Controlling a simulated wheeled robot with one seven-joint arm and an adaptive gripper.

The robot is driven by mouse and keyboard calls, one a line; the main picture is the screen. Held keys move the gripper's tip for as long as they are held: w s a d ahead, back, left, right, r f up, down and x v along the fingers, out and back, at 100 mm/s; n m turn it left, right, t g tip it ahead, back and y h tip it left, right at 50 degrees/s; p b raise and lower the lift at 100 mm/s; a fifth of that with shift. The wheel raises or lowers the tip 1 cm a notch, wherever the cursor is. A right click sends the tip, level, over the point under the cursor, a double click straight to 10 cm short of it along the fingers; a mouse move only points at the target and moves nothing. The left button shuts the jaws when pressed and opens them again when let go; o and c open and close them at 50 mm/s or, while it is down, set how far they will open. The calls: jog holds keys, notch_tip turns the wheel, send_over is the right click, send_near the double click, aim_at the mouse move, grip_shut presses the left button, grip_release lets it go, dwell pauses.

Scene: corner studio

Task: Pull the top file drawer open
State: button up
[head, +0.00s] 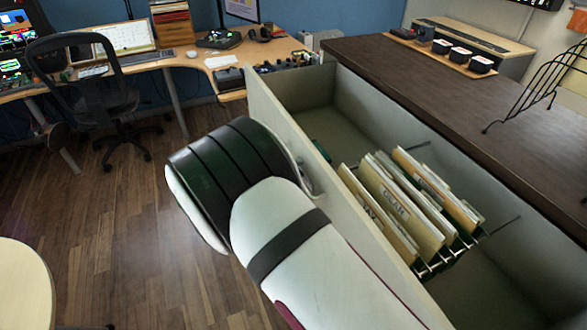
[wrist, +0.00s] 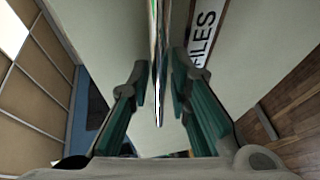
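The top file drawer (head: 275,125) stands pulled well out from the dark-topped cabinet (head: 400,75), its inside exposed. Several tabbed file folders (head: 400,205) hang in it on a wire rack. A small part of its handle (head: 309,185) shows beside my arm in the head view. In the wrist view the handle (wrist: 157,60) is a thin shiny upright strip between the teal-padded fingers of my gripper (wrist: 160,85), which are close on both sides of it. A "FILES" label (wrist: 204,35) is on the drawer front. My arm hides the fingers in the head view.
A desk (head: 200,62) with a keyboard and electronics stands behind, with an office chair (head: 85,85) at left. A round pale table (head: 22,290) is at lower left. Wood floor (head: 110,220) is clear between them. A wire rack (head: 540,85) and a tray of dark cups stand on the cabinet.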

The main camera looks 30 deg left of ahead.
jog(key=v, duration=1.2)
jog(key=shift+f, duration=0.1)
dwell(0.4)
